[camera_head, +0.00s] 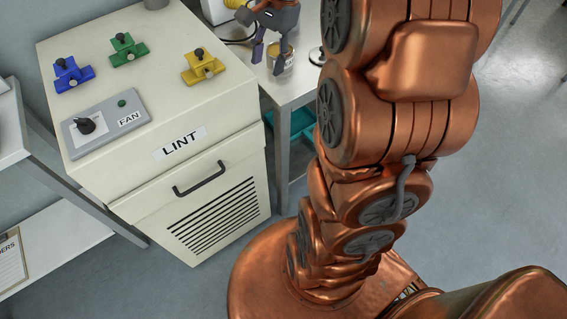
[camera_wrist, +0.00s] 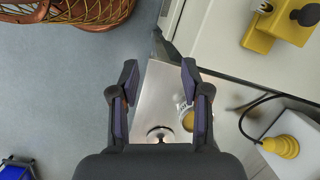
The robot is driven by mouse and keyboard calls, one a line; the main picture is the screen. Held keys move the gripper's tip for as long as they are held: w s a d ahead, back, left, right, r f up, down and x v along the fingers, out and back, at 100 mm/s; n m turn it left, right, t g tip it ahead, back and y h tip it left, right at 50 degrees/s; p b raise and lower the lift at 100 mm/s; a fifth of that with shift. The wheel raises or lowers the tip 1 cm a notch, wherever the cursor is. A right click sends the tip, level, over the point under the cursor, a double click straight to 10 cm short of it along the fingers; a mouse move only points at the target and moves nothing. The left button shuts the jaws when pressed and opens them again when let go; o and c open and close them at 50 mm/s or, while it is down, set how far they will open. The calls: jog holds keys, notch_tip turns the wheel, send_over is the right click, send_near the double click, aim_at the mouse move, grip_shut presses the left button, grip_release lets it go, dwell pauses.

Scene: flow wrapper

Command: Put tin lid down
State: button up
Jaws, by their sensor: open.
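The tin lid appears to be the small round silver disc with a dark centre (camera_wrist: 160,134), lying on the metal side table (camera_wrist: 158,90). In the head view the disc (camera_head: 318,56) is partly hidden by my arm. An open tin with yellowish contents (camera_wrist: 187,121) stands beside it, apart from it; it also shows in the head view (camera_head: 284,66) behind my fingers. My gripper (camera_head: 267,64) is above the table. Its fingers are spread wide in the wrist view (camera_wrist: 160,80), with nothing between the tips.
The cream LINT cabinet (camera_head: 215,165) stands left of the table, with blue (camera_head: 72,75), green (camera_head: 127,50) and yellow (camera_head: 202,67) clamp-like blocks and a fan switch panel (camera_head: 105,125) on top. A teal bin (camera_head: 300,124) is below the table.

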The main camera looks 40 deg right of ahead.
jog(key=s+a+f+n+h, duration=0.1)
jog(key=s+a+f+n, duration=0.1)
jog(key=s+a+n, duration=0.2)
jog(key=s+a+f+n+g+h, duration=0.1)
jog(key=s+a+n, duration=0.3)
jog(key=s, duration=0.6)
jog(key=s+a+f+n, duration=0.4)
jog(key=s+n, duration=0.2)
jog(key=s, duration=0.2)
jog(key=shift+a+g+h, duration=0.4)
notch_tip(320, 180, up, 2)
jog(key=shift+r+p, duration=0.1)
jog(key=shift+p, duration=1.05)
